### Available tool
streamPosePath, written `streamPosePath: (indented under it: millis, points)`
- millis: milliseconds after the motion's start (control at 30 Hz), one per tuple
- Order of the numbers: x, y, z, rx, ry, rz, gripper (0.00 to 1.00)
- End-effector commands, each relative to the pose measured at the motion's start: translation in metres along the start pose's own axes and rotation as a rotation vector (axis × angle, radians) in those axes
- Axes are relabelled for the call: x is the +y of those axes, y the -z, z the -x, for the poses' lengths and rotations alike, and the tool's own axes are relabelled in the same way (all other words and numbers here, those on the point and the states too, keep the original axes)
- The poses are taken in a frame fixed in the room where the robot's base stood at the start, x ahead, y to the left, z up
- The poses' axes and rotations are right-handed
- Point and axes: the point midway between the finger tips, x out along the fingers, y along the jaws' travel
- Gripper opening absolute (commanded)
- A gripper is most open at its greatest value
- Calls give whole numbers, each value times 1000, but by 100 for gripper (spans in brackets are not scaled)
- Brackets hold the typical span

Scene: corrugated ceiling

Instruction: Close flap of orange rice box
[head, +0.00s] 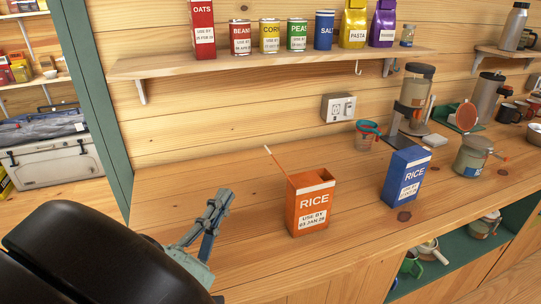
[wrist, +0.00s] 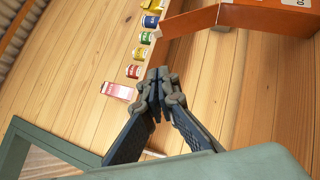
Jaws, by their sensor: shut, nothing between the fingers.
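The orange rice box (head: 309,205) stands upright on the wooden counter, left of the blue rice box. Its thin flap (head: 276,160) sticks up and leans out to the left from the top, so the top is open. My gripper (head: 224,196) is to the left of the orange box, apart from it, above the counter. In the wrist view my gripper (wrist: 158,75) has its fingertips together with nothing between them. The orange box (wrist: 270,18) is at the upper right of the wrist view, with its flap (wrist: 190,20) reaching left.
The blue rice box (head: 405,176) stands to the right. A shelf (head: 270,62) with cans and bags runs above. The counter between gripper and orange box is clear.

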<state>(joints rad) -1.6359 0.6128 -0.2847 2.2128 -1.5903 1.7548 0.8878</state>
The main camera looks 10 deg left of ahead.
Motion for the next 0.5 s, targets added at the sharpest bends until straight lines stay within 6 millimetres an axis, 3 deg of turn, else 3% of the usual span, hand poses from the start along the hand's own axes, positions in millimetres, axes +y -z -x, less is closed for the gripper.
streamPosePath:
  millis: [300, 500]
  points:
    - [1, -2, -71, -6, 1, 1, 0]
    - [1, -21, -92, -3, 1, 1, 0]
